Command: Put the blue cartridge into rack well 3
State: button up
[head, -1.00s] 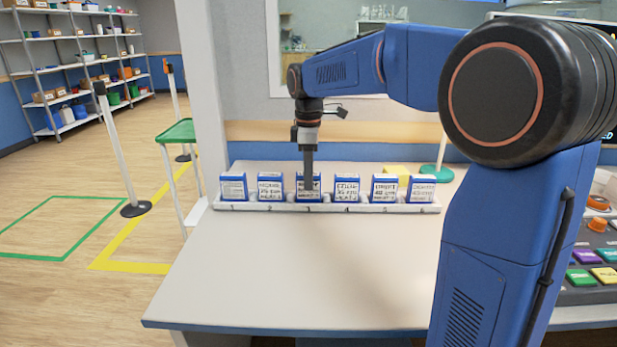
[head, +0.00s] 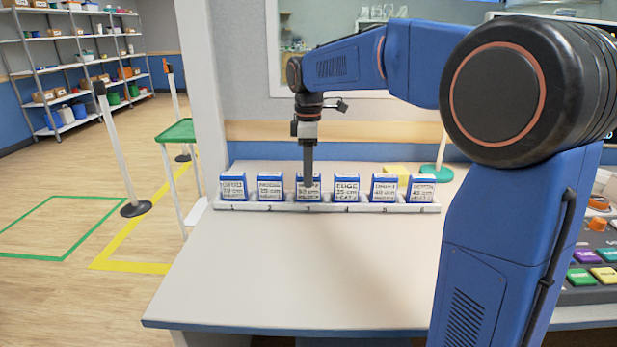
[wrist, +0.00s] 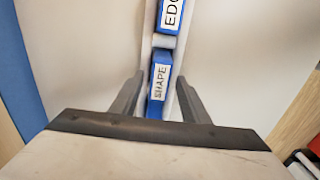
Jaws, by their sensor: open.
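A white rack (head: 335,207) stands along the back of the table, with its wells numbered from the left. A blue cartridge (head: 316,195) with a white label stands upright in well 3. In the wrist view this cartridge (wrist: 159,82) reads "SHAPE". My gripper (head: 308,184) is at well 3, and its fingers hide part of the cartridge in the head view. In the wrist view my gripper (wrist: 160,75) is open, with one finger on each side of the cartridge and gaps between.
Similar blue cartridges stand in the other wells, among them the "EDGE" cartridge (head: 346,188) just right of well 3. A yellow block (head: 396,170) and a green-based stand (head: 437,172) are behind the rack's right end. The table front (head: 300,270) is clear.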

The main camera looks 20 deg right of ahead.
notch_tip(320, 180, up, 10)
jog(key=shift+r, duration=0.2)
dwell(0.4)
